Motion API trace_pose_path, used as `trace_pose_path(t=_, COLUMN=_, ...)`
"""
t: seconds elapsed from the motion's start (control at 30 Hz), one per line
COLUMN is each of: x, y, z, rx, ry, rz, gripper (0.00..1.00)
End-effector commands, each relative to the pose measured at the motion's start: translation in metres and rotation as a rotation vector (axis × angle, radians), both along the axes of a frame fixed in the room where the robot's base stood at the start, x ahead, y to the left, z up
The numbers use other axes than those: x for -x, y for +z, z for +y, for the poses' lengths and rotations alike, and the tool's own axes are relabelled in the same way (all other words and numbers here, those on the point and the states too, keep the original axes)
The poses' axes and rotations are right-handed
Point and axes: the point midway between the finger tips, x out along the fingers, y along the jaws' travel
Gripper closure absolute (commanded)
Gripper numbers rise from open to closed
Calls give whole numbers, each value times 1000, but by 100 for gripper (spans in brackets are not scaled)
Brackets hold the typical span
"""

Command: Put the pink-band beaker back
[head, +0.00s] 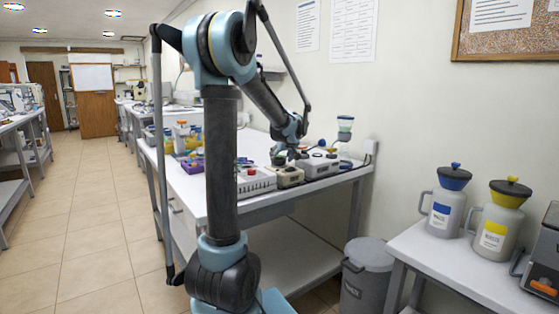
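I cannot make out a pink-band beaker in the head view; it may be hidden behind my arm or too small to tell. My gripper (288,157) is at the end of my arm, low over the far right part of the white bench (335,182). It is close above the small devices there. Its fingers are small and dark, so I cannot tell whether they are open, shut or holding something.
A white device with red buttons (255,181), a beige device (288,176) and a grey-white device (320,165) line the bench edge. A purple holder (191,165) is left of my arm. A grey bin (367,275) and a side table with jugs (447,205) stand right. The left floor is clear.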

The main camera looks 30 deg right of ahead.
Motion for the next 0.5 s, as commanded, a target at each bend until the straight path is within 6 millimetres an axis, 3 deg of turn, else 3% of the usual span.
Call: trace_pose_path(t=0.5, x=55, y=56, z=13, rx=0, ry=-3, rz=0, gripper=41)
